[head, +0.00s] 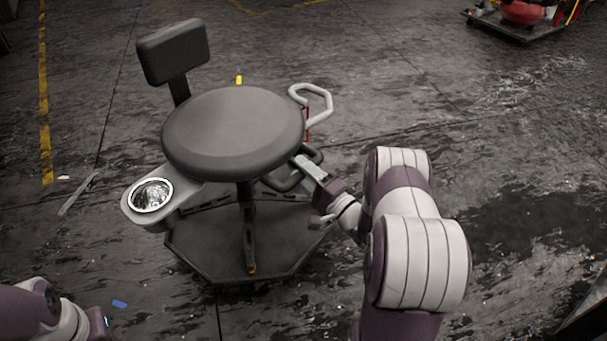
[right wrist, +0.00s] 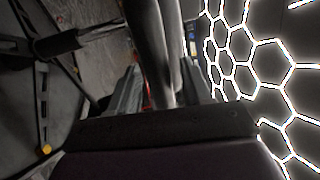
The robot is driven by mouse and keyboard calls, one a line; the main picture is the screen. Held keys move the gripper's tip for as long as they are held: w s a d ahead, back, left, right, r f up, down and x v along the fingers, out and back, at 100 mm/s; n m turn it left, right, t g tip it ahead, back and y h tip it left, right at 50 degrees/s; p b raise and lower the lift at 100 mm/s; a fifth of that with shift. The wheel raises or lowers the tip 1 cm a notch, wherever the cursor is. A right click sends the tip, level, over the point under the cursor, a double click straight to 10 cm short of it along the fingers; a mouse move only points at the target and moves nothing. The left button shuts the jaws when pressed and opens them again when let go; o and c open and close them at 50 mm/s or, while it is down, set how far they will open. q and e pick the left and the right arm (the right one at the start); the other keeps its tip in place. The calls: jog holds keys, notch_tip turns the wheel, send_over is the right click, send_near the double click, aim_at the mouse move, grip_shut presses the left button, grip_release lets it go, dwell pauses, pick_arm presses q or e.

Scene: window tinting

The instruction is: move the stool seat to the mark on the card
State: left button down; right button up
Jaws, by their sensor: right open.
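The stool's round grey seat (head: 233,130) stands level on a central column in the head view. Its backrest (head: 172,52) rises at the far left. A pale looped handle (head: 318,103) and a dark lower bar (head: 282,183) are at its right. My right gripper (head: 308,166) is at the seat's right underside, beside the dark bar. In the right wrist view, its open fingers (right wrist: 158,92) lie on either side of dark tubing (right wrist: 153,45); contact is unclear. A thin red strip (head: 308,124) stands under the pale handle. I cannot identify the card or its mark.
The stool's octagonal base (head: 205,262) rests on the worn floor. A side tray (head: 128,206) with a round shiny dish (head: 151,195) juts out at left. A cart (head: 515,25) stands at the far right. Open floor lies right of the stool.

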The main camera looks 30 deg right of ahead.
jog(key=shift+c, duration=0.3)
grip_shut()
notch_tip(320, 180, down, 6)
jog(key=shift+s+r+b, duration=0.15)
jog(key=shift+b, duration=0.65)
jog(key=shift+a, duration=0.1)
jog(key=shift+o, duration=0.3)
grip_release()
